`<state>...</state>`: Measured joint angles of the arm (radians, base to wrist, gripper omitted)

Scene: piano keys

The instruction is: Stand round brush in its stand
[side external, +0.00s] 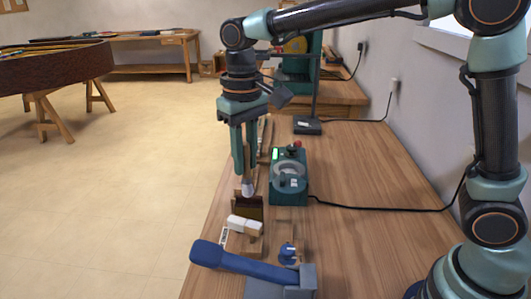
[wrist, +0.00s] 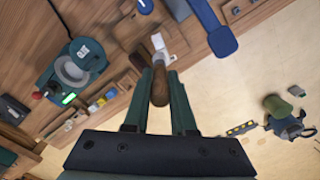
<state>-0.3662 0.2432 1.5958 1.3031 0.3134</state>
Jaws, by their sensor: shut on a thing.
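My gripper (side external: 246,172) is shut on the round brush (side external: 248,188) in the side view. The brush hangs roughly upright, with its pale round tip below the fingers. In the wrist view, its brown handle (wrist: 160,86) lies between the fingers of my gripper (wrist: 160,95). A dark brown box-like piece (side external: 250,211) stands on the bench just below the brush, and may be the stand. I cannot tell whether the brush tip touches it or is in front of it.
A green machine with a grey ring (side external: 289,176) stands right of the gripper. In front are a white block (side external: 244,225) on wood, a small blue knob (side external: 288,252) and a blue-handled lever (side external: 238,262).

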